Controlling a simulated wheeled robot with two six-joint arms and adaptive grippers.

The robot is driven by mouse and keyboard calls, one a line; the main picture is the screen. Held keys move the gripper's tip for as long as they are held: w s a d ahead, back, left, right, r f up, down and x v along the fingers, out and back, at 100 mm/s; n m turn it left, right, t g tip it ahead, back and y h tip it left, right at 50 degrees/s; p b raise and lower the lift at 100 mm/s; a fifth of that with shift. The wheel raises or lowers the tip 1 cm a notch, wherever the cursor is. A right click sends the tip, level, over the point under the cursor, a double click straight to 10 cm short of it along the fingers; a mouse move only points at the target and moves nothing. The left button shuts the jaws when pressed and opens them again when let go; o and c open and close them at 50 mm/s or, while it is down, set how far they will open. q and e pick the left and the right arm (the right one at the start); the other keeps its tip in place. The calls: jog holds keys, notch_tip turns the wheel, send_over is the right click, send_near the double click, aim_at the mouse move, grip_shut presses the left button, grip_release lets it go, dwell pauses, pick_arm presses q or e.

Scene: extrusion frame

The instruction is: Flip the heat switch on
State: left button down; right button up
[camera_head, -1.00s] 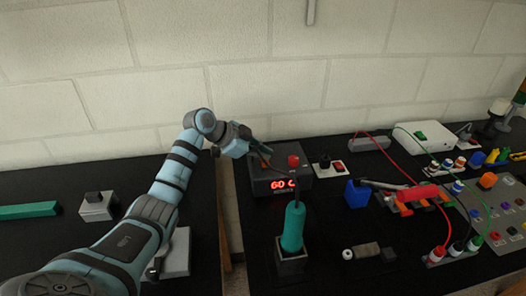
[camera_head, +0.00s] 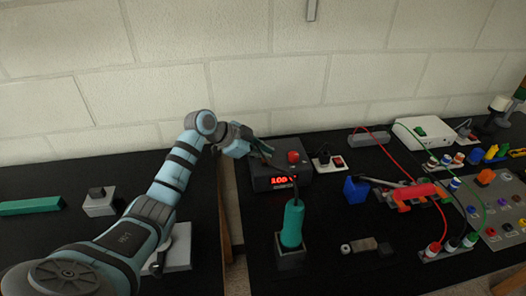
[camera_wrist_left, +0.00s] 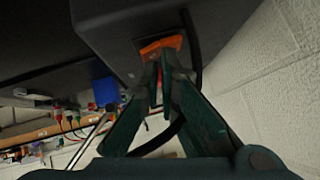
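The dark station box (camera_head: 262,182) stands at the table's back, with a lit red display (camera_head: 284,181) and a red knob (camera_head: 293,157) on it. In the left wrist view an orange switch (camera_wrist_left: 161,45) sits on the face of a dark box (camera_wrist_left: 115,28). My left gripper (camera_head: 262,149) is at the back left of the station. In the left wrist view its fingertips (camera_wrist_left: 163,58) are together, at the orange switch and seeming to touch it. Nothing is held between them. The switch is hidden in the head view. My right gripper is not in view.
A teal-handled tool (camera_head: 292,224) stands in a dark holder in front of the station. A socket with a red switch (camera_head: 338,161) is to its right. A gap separates the two tables.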

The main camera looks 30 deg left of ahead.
pick_arm(q)
notch_tip(320, 180, up, 4)
jog(key=p, duration=0.4)
jog(key=shift+r, duration=0.1)
jog(key=w+a+b+v, duration=0.1)
jog(key=v, duration=0.8)
jog(key=shift+a+r, duration=0.35)
jog(key=shift+r, duration=0.05)
jog(key=shift+s+f, duration=0.1)
